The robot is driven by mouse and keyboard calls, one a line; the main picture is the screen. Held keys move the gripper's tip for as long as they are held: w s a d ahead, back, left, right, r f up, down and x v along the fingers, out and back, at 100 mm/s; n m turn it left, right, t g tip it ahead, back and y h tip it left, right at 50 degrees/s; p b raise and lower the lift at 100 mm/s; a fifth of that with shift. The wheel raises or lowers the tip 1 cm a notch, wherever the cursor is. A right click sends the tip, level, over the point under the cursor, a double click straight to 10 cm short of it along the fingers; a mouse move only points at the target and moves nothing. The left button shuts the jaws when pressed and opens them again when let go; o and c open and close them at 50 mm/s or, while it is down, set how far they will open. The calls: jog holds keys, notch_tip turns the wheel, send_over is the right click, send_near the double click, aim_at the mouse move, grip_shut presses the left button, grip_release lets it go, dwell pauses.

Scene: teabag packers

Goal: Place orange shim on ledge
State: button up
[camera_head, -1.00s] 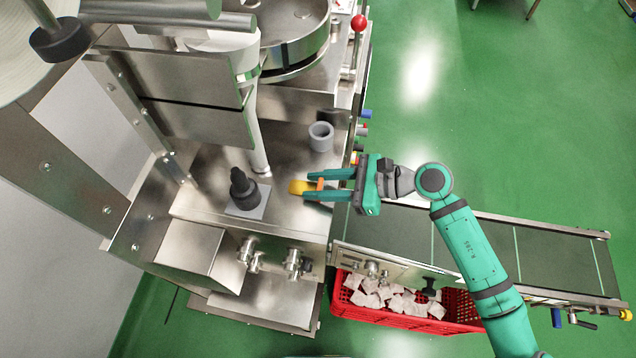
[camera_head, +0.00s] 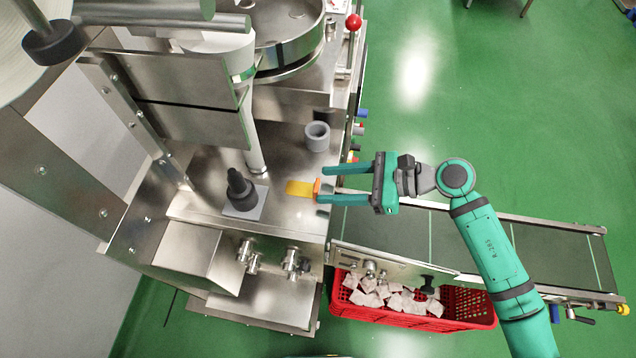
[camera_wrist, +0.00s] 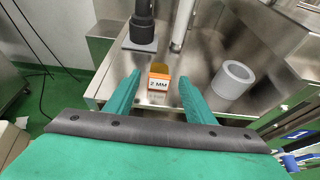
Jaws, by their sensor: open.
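The orange shim (camera_head: 299,188) lies flat on the steel ledge (camera_head: 287,219), near the ledge's right edge. In the wrist view the shim (camera_wrist: 159,80) shows an upright orange end with a white label reading "2 MM", and a yellow strip lies behind it. My gripper (camera_head: 322,184) is open. Its two teal fingers are apart, with their tips either side of the shim's labelled end and a gap on each side. In the wrist view my gripper (camera_wrist: 158,82) holds nothing.
A black knobbed post on a grey square plate (camera_head: 241,190) stands left of the shim. A grey ring (camera_head: 317,136) stands behind it. A conveyor (camera_head: 470,240) and a red crate of teabags (camera_head: 455,318) lie to the right and below. Bare steel surrounds the shim.

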jog(key=v, duration=0.7)
jog(key=shift+d+r, duration=0.15)
jog(key=shift+d, duration=0.05)
jog(key=shift+s, duration=0.1)
